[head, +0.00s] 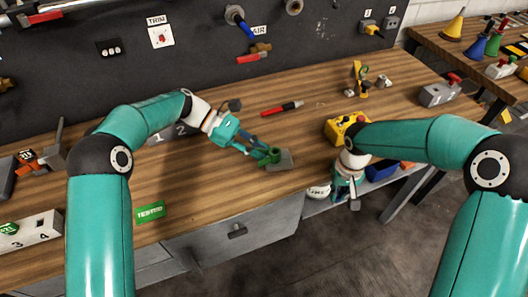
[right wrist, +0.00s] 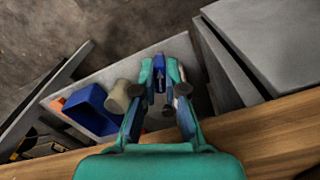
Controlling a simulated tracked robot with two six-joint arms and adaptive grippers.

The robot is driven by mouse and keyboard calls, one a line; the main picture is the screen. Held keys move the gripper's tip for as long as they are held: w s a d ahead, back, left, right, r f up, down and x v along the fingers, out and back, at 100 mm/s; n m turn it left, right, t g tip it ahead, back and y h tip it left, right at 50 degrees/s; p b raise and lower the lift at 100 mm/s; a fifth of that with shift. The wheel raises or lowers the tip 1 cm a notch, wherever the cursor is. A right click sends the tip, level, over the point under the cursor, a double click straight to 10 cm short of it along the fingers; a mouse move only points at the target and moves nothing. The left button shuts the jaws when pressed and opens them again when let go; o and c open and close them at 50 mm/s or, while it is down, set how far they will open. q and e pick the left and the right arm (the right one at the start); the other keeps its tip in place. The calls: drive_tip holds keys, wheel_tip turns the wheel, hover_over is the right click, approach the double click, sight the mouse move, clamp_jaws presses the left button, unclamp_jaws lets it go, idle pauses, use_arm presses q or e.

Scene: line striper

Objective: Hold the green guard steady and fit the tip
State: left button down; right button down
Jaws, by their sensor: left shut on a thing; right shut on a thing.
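The green guard (head: 272,156) is near the front edge of the bench, beside a flat grey plate. My left gripper (head: 264,153) is shut on it from the left. My right gripper (head: 348,196) is low, past the front edge of the bench and above the lower shelf. The right wrist view shows its fingers (right wrist: 162,76) closed on a small blue piece (right wrist: 159,72). That piece is mostly hidden between the fingers, and I cannot tell whether it is the tip. The right gripper is well apart from the green guard.
A blue bin (right wrist: 92,108) and a beige cylinder (right wrist: 122,95) stand on the lower shelf beside my right gripper. A grey drawer front (head: 240,232) lies under the bench. A red and black marker (head: 282,108) lies behind the guard. A yellow block (head: 343,127) is near my right forearm.

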idle(0.3)
drive_tip(key=w+d+r+m, duration=0.3)
drive_tip(key=d+r+m, duration=0.4)
drive_tip(key=r+m, duration=0.2)
wheel_tip(320, 180, up, 16)
drive_tip(key=m, duration=0.7)
hover_over(275, 157)
drive_tip(key=w, duration=0.1)
drive_tip(key=shift+w+a+f, duration=0.1)
drive_tip(key=shift+f, duration=1.2)
drive_tip(key=shift+w+a+f, duration=0.1)
drive_tip(key=shift+f, duration=1.2)
drive_tip(key=shift+s+f, duration=0.1)
drive_tip(key=shift+f, duration=1.85)
drive_tip(key=c, duration=0.8)
unclamp_jaws()
drive_tip(key=shift+c, duration=0.2)
